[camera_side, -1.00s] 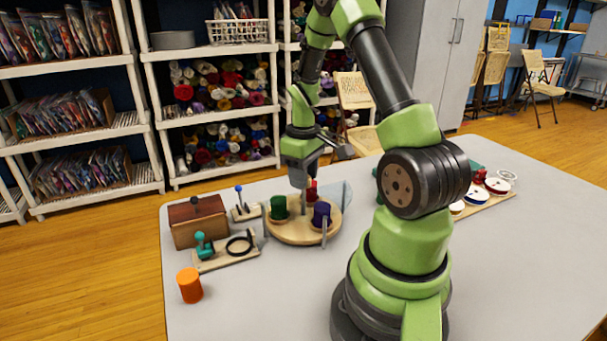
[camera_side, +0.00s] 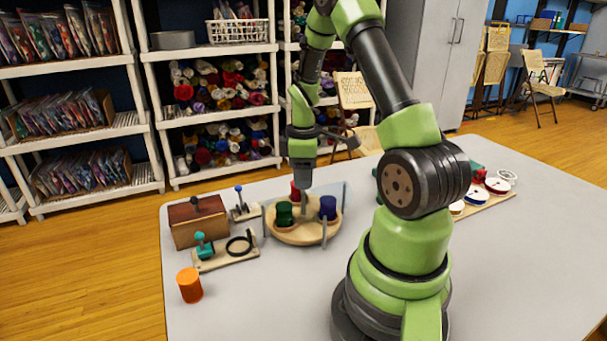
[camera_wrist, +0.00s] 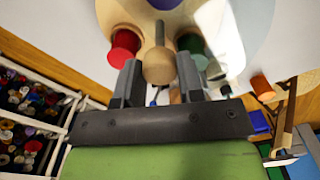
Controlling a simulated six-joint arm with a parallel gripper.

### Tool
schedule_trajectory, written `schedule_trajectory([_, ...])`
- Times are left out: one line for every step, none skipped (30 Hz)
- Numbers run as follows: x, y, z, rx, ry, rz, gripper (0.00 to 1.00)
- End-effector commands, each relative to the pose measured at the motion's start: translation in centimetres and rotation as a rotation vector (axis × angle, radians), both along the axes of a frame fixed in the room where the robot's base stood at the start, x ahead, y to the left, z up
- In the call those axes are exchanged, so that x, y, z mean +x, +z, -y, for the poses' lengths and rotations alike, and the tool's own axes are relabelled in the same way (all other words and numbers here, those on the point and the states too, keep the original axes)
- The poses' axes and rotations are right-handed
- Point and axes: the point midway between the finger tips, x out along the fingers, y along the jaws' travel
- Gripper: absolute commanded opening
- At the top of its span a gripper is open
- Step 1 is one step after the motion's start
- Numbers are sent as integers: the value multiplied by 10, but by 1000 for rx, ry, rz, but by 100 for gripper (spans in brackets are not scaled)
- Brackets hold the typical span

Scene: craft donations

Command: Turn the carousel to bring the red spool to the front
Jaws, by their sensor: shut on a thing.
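The round wooden carousel (camera_side: 300,238) stands on the table with spools on it. The red spool (camera_side: 297,190) is at its back, partly behind my gripper. The green spool (camera_side: 284,215) is at the front left and the purple spool (camera_side: 328,208) at the right. My gripper (camera_side: 302,188) points down over the back of the carousel. In the wrist view my gripper (camera_wrist: 160,74) is shut on a round wooden knob (camera_wrist: 158,66) at the carousel's edge, between the red spool (camera_wrist: 124,46) and the green spool (camera_wrist: 191,46). The fingertips are hidden in the side view.
Left of the carousel are a wooden box (camera_side: 198,222), a small blue-handled lever (camera_side: 240,205) and a board with a teal handle (camera_side: 204,246) and black ring (camera_side: 239,246). An orange cylinder (camera_side: 189,286) stands at the front left. A clear panel (camera_side: 341,193) borders the carousel's back right.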

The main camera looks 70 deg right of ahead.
Motion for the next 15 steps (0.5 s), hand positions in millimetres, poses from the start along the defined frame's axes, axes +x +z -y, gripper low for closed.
schedule_trajectory([1,1,0,-2,21,3,0])
schedule_trajectory([1,1,0,-2,34,3,0])
schedule_trajectory([1,1,0,-2,51,3,0])
schedule_trajectory([1,1,0,-2,64,3,0])
schedule_trajectory([1,1,0,-2,76,3,0])
schedule_trajectory([1,1,0,-2,91,3,0])
schedule_trajectory([1,1,0,-2,102,3,0])
schedule_trajectory([1,1,0,-2,112,3,0])
schedule_trajectory([1,1,0,-2,124,3,0])
schedule_trajectory([1,1,0,-2,134,3,0])
schedule_trajectory([1,1,0,-2,142,3,0])
schedule_trajectory([1,1,0,-2,152,3,0])
schedule_trajectory([1,1,0,-2,159,3,0])
schedule_trajectory([1,1,0,-2,166,3,0])
schedule_trajectory([1,1,0,-2,173,3,0])
